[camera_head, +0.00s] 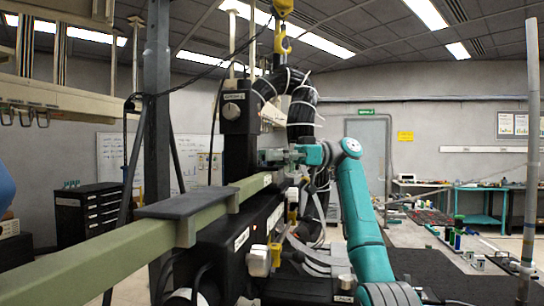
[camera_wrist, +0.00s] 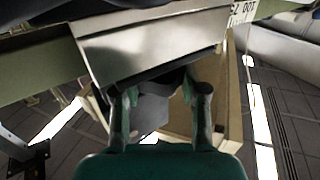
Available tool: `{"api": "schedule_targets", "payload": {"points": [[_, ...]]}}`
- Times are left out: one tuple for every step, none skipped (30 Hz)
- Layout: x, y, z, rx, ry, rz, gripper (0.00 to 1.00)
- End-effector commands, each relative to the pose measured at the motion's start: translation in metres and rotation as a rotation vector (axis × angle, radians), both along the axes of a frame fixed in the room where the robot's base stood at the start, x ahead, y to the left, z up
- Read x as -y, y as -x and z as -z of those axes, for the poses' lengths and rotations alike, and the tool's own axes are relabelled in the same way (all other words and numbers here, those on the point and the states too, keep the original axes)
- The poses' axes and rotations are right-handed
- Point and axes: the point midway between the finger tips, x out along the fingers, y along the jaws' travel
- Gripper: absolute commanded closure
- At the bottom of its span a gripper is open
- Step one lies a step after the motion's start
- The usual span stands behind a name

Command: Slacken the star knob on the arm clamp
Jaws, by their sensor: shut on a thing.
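My gripper (camera_head: 273,157) is at the end of the pale green beam (camera_head: 215,198) in the head view, beside the dark column. In the wrist view my gripper (camera_wrist: 161,92) has one finger on each side of a dark, faceted knob (camera_wrist: 154,112), apparently the star knob, and is shut on it. The knob is partly hidden by the fingers and by my gripper's body. A shiny metal plate (camera_wrist: 145,45), probably part of the arm clamp, lies just beyond the fingertips. In the head view I cannot make out the knob behind my gripper.
A black column (camera_head: 239,130) stands just left of my gripper. A thick black cable bundle (camera_head: 301,108) hangs close above my arm, under a yellow hook (camera_head: 282,40). A dark plate (camera_head: 188,203) lies on the beam. A grey pole (camera_head: 531,150) stands far right.

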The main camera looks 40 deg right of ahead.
Motion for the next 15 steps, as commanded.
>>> {"api": "schedule_targets", "payload": {"points": [[-0.0002,-0.0004,0.0010,-0.001,0.001,0.000,0.92],[-0.0002,-0.0004,0.0010,-0.001,0.001,0.000,0.92],[-0.0002,-0.0004,0.0010,-0.001,0.001,0.000,0.92],[-0.0002,-0.0004,0.0010,-0.001,0.001,0.000,0.92],[-0.0002,-0.0004,0.0010,-0.001,0.001,0.000,0.92],[-0.0002,-0.0004,0.0010,-0.001,0.001,0.000,0.47],[-0.0002,-0.0004,0.0010,-0.001,0.001,0.000,0.40],[-0.0002,-0.0004,0.0009,-0.001,0.001,0.000,0.32],[-0.0002,-0.0004,0.0008,-0.001,0.001,0.000,0.31],[-0.0002,-0.0004,0.0007,-0.001,0.001,0.000,0.31],[-0.0001,-0.0003,0.0007,-0.001,0.001,0.000,0.31],[-0.0001,-0.0003,0.0006,-0.001,0.001,0.000,0.31],[-0.0001,-0.0003,0.0006,-0.001,0.001,0.001,0.31],[-0.0001,-0.0003,0.0005,-0.001,0.001,0.001,0.31],[-0.0001,-0.0003,0.0005,-0.001,0.001,0.001,0.31]]}}
